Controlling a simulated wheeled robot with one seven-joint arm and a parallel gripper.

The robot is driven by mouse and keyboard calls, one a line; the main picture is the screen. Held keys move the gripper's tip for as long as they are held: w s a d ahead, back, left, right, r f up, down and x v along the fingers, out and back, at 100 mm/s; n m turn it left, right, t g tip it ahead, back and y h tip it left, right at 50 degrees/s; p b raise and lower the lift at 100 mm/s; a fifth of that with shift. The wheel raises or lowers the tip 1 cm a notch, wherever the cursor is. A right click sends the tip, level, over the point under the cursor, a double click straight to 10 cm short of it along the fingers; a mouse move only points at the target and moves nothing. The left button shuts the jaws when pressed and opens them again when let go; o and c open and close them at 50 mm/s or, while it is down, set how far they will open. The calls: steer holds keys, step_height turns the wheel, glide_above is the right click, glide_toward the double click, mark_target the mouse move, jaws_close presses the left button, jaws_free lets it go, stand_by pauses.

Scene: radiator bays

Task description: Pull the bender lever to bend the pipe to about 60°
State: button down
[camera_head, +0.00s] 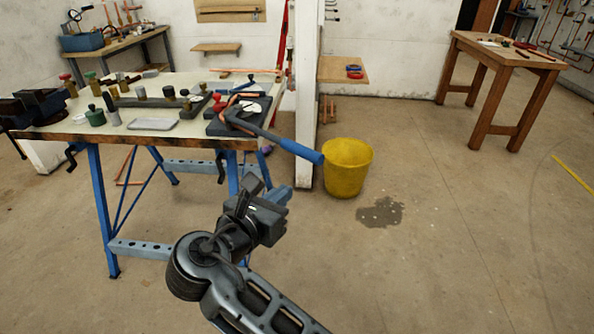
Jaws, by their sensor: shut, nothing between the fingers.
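The pipe bender (238,115) sits on the right end of the workbench, on a dark base with a white disc-like part. Its lever (270,135) runs out past the bench edge, down to the right, and ends in a blue grip (302,151). A short copper-coloured stretch of pipe (233,118) shows at the bender; its bend angle is too small to read. My gripper (246,190) is below and left of the blue grip, in front of the bench edge. It is shut, holds nothing and appears apart from the lever.
The workbench (135,135) holds fittings, a vice (40,107) and a grey tray (153,124); its blue trestle legs stand near my arm. A yellow bucket (347,170) stands beyond the grip, by a dark wet patch (381,212).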

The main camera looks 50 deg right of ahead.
glide_toward(318, 163)
steer(key=x, duration=0.7)
steer(key=shift+p, duration=0.4)
